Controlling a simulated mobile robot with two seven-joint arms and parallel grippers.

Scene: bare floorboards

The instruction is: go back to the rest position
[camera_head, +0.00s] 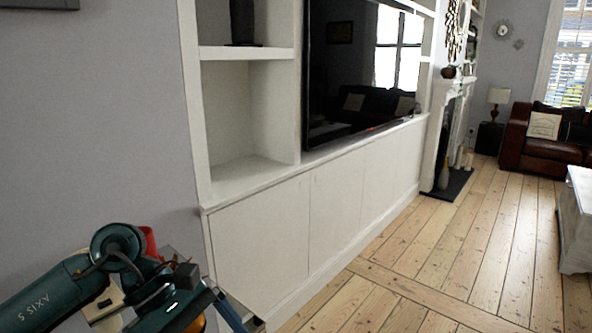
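My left arm comes in at the lower left, dark green with an "AXIS 5" label. Its wrist is bent, with red and orange parts showing among its links. The end of the arm, where my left gripper (243,318) seems to be, lies at the bottom edge beside the white cabinet. The fingers are small and partly cut off, so I cannot tell whether they are open or shut. I see no object held there. My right arm and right gripper are out of view.
A white built-in cabinet (262,232) with shelves and a television (358,70) stands along the left wall. Bare floorboards (440,270) are clear in the middle. A whitewashed chest (577,215) stands at the right edge, and a brown sofa (545,148) and fireplace (452,130) are farther back.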

